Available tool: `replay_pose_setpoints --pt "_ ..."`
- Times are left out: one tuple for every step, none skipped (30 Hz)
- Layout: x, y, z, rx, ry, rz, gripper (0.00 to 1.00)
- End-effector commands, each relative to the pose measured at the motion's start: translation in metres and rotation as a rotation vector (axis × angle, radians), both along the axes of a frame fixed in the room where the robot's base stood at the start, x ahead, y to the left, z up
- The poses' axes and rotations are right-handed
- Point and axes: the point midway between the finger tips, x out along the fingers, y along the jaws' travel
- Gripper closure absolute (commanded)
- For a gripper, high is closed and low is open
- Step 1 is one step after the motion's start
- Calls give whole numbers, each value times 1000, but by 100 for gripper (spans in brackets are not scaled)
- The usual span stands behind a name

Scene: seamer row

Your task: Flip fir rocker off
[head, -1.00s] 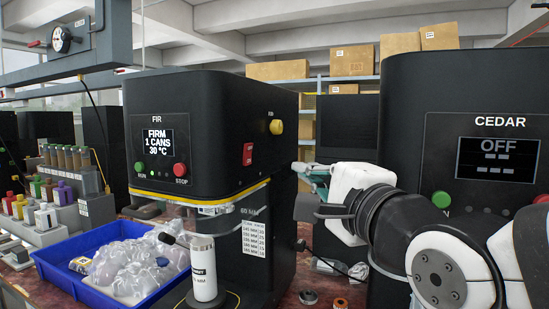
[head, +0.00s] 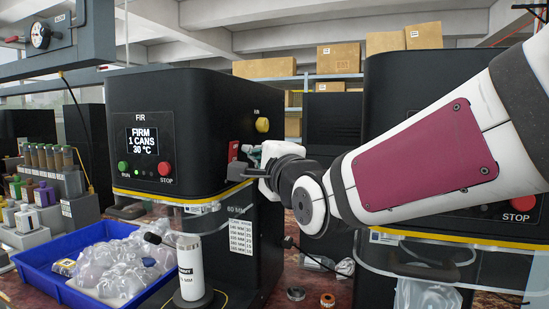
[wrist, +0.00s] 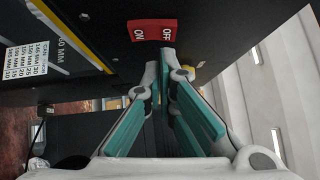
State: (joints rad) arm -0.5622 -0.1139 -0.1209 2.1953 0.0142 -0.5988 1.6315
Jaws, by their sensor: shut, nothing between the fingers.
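The fir machine (head: 178,100) is a black housing with a lit screen reading FIRM, 1 CANS, 30 °C. Its red rocker (head: 233,152) is on the right side face and is partly hidden by my gripper in the head view. In the wrist view the rocker (wrist: 153,30) shows ON at the left and OFF at the right. My gripper (wrist: 167,52) is shut and empty, its teal fingers pointing at the rocker. The fingertips are just below its OFF half in that picture; I cannot tell whether they touch. I cannot tell which half is pressed in.
A yellow knob (head: 262,125) sits above the rocker. A green RUN button (head: 123,167) and red STOP button (head: 164,168) are on the front. A white bottle (head: 190,267) and a blue tray (head: 50,284) stand in front. Another black machine (head: 400,90) is behind my arm.

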Motion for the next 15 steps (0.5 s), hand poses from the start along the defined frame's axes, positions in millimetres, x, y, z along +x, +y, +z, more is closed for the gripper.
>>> replay_pose_setpoints --pt "1 4 0 -1 0 1 100" --pt "2 6 1 -1 0 1 100" --pt "2 8 1 0 1 1 100" --pt "3 9 1 0 1 1 100" --pt "3 10 1 0 1 1 100" --pt "3 11 1 0 1 1 100" --pt "3 11 1 0 1 1 100" --pt "3 11 1 0 1 1 100" --pt "3 11 1 0 1 1 100" --pt "3 11 1 0 1 1 100" --pt "3 11 1 0 1 1 100" --pt "3 11 1 0 1 1 100" --pt "3 11 1 0 1 1 100" --pt "3 11 1 0 1 1 100" --pt "3 11 1 -2 1 0 100"
